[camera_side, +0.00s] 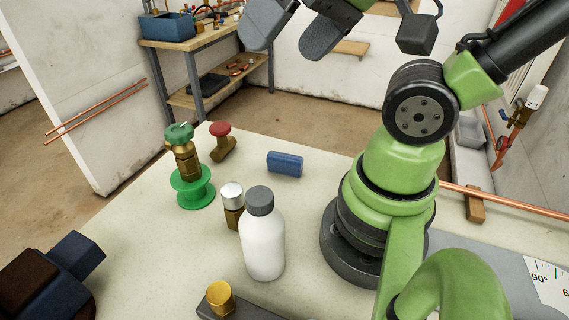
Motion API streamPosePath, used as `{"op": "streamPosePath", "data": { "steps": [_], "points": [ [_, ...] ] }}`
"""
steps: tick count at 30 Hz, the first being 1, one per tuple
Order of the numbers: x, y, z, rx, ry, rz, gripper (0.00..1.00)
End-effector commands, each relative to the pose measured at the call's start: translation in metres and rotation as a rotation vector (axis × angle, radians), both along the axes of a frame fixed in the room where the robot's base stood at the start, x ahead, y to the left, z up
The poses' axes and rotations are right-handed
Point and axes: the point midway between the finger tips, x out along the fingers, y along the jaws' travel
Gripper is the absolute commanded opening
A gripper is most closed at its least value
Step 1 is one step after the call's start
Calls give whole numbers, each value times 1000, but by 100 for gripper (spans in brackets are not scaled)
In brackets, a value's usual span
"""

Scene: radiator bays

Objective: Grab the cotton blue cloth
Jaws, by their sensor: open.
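A small blue oblong (285,163), which looks like the folded blue cloth, lies flat on the pale worktop, right of the red-topped brass piece. Its weave is too small to make out. My gripper (291,42) is at the top of the view, above and well apart from the blue oblong. Its two dark grey fingers are spread with nothing seen between them. The upper part of the gripper is cut off by the frame edge.
A green-topped brass valve (184,160) on a green stand, a red-topped brass piece (221,143), a small white-capped bottle (233,206) and a white bottle (263,240) stand on the worktop (150,235). A dark blue and brown object (50,275) sits at lower left.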

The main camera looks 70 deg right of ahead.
Motion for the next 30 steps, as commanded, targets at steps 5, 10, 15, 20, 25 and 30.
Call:
{"op": "streamPosePath", "data": {
  "steps": [5, 10, 15, 20, 25, 30],
  "points": [
    [0, 0, 0, 0, 0, 0, 100],
    [0, 0, 0, 0, 0, 0, 84],
    [0, 0, 0, 0, 0, 0, 60],
    [0, 0, 0, 0, 0, 0, 60],
    [9, -6, -5, -33, 29, 3, 60],
    [39, -29, -31, -146, 142, 36, 60]
  ]
}}
